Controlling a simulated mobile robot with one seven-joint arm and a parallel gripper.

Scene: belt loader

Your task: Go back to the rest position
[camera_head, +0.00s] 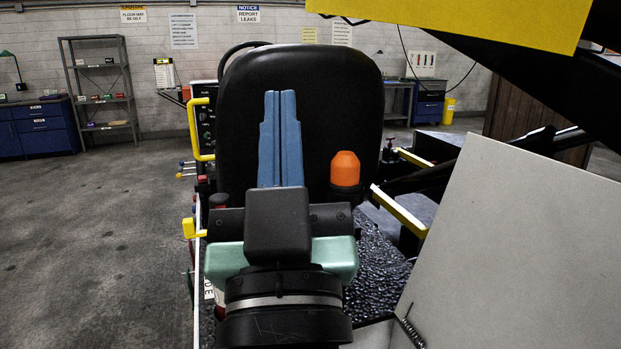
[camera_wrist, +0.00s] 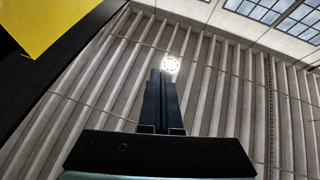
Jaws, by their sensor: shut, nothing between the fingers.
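My gripper (camera_head: 282,95) points up in front of the black seat back in the head view, its two blue fingers pressed together. In the wrist view my gripper (camera_wrist: 160,75) shows dark fingers side by side with no object between them, against a ribbed wall. The black seat (camera_head: 310,65) of the loader stands behind the fingers. An orange beacon (camera_head: 345,168) stands right of my gripper, apart from the fingers.
A yellow panel (camera_head: 460,15) and dark beams hang at the upper right. A large grey panel (camera_head: 510,240) fills the lower right. Yellow handles (camera_head: 201,130) flank the seat. Open concrete floor (camera_head: 90,240) lies at left, with shelves (camera_head: 100,90) and blue cabinets (camera_head: 45,130) by the wall.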

